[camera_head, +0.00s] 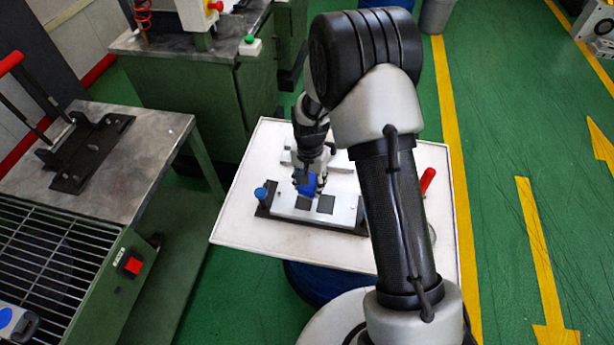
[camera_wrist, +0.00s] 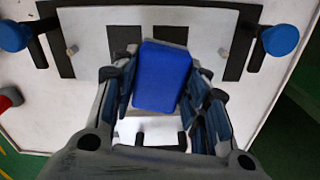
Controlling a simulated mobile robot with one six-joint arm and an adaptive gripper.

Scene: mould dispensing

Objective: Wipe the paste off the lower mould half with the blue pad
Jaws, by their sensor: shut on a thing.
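My gripper (camera_head: 308,180) is shut on the blue pad (camera_head: 307,188), which sits between its fingers in the wrist view (camera_wrist: 162,76). The lower mould half (camera_head: 287,203) is a pale block on a black base with blue knobs (camera_head: 261,193) at its ends. Dark square patches (camera_head: 326,205) show on its top, and also in the wrist view (camera_wrist: 122,38). The pad is over the mould's far edge; I cannot tell whether it touches. I cannot make out paste apart from the dark patches. My arm hides the mould's right end in the head view.
The mould stands on a white table (camera_head: 240,226) with a raised rim. Another pale block (camera_head: 342,160) lies behind it. A red-handled item (camera_head: 428,180) is at the table's right. A grey bench with a black lever press (camera_head: 85,150) stands left. The table's front left is clear.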

